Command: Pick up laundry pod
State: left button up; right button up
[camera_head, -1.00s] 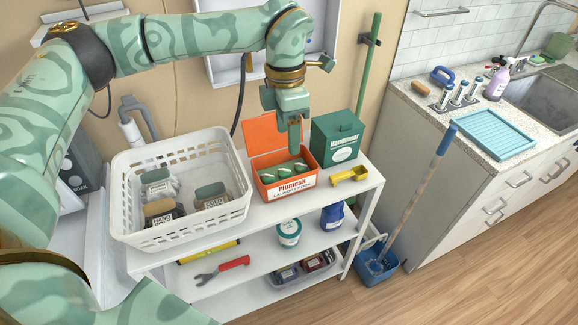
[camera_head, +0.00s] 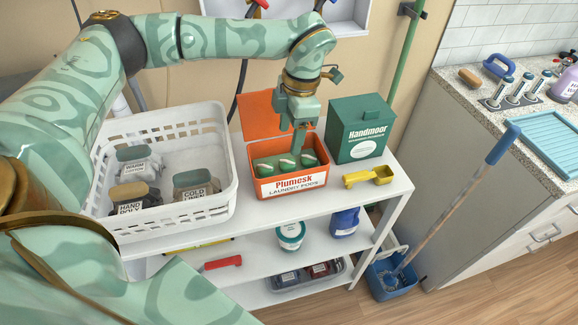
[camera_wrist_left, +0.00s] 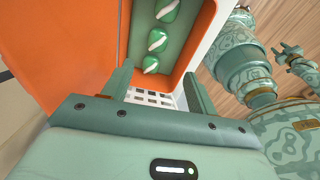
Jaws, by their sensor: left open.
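Several green-and-white laundry pods (camera_head: 286,163) lie in a row in the open orange Plumesk box (camera_head: 292,185) on the white shelf's top. The pods (camera_wrist_left: 158,41) also show in the left wrist view, on the box's green inside. My left gripper (camera_head: 299,148) points down into the box from above, close to the pods. In the left wrist view the gripper (camera_wrist_left: 160,76) is open, with its two fingers apart and nothing held. The nearest pods show past the fingertips, between the two fingers' lines.
A white basket (camera_head: 165,215) with labelled containers stands left of the box. A green Handmoor box (camera_head: 358,130) stands to the right, with a yellow scoop (camera_head: 368,177) in front. The orange lid (camera_head: 262,112) stands up behind the pods. Bottles and a tray are on lower shelves.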

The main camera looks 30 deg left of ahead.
aim_at(287, 168)
pick_arm(q)
notch_tip(287, 168, down, 4)
jog(key=shift+a+r+b, duration=0.1)
jog(key=shift+a+b, duration=0.05)
jog(key=shift+b, duration=0.15)
jog(key=shift+f, duration=0.65)
jog(key=f, duration=0.1)
jog(key=f+b, duration=0.1)
jog(key=f, duration=0.1)
jog(key=f+b, duration=0.1)
jog(key=shift+w+a+f, duration=0.15)
jog(key=shift+w+a, duration=0.05)
jog(key=shift+w, duration=0.05)
jog(key=shift+s, duration=0.1)
jog(key=shift+c, duration=0.4)
jog(key=c, duration=1)
